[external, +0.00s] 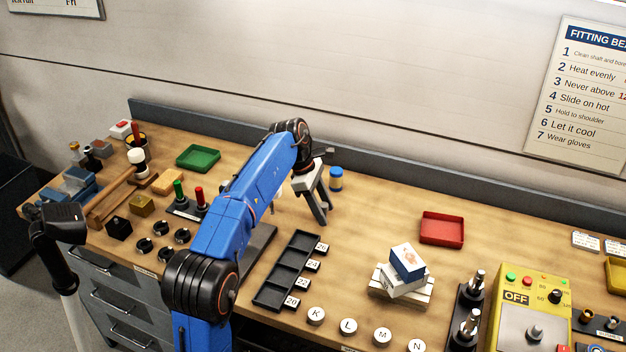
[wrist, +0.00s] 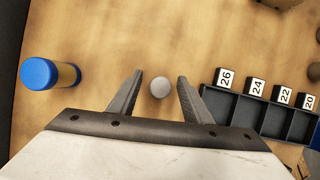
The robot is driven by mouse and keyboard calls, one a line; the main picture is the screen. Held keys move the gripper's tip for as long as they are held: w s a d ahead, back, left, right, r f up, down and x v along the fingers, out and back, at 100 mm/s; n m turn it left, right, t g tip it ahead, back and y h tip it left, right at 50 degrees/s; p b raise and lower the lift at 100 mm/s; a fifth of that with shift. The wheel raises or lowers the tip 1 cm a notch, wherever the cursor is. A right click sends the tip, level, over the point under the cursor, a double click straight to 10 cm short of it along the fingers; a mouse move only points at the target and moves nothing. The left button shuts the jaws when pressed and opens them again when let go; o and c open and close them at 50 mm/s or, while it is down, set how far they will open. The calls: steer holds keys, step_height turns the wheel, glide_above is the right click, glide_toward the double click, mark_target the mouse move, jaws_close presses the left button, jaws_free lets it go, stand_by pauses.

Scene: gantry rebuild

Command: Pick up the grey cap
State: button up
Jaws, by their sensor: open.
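The grey cap (wrist: 160,88), a small round pale-grey disc, sits on the wooden bench in the wrist view. It lies between the two fingers of my gripper (wrist: 160,77), with a gap on each side. My gripper is open and holds nothing. In the external view my gripper (external: 314,195) points down over the bench, left of a blue-lidded jar (external: 336,179). I cannot make out the cap there; my arm and gripper seem to hide it.
The jar also shows at left in the wrist view (wrist: 48,74). A black compartment tray (external: 287,270) with number tags is near my gripper and shows at right in the wrist view (wrist: 248,113). A red tray (external: 441,229) and stacked boxes (external: 405,278) stand further right. Bench between is clear.

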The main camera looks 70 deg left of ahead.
steer(key=c, duration=1.1)
steer(key=shift+c, duration=0.2)
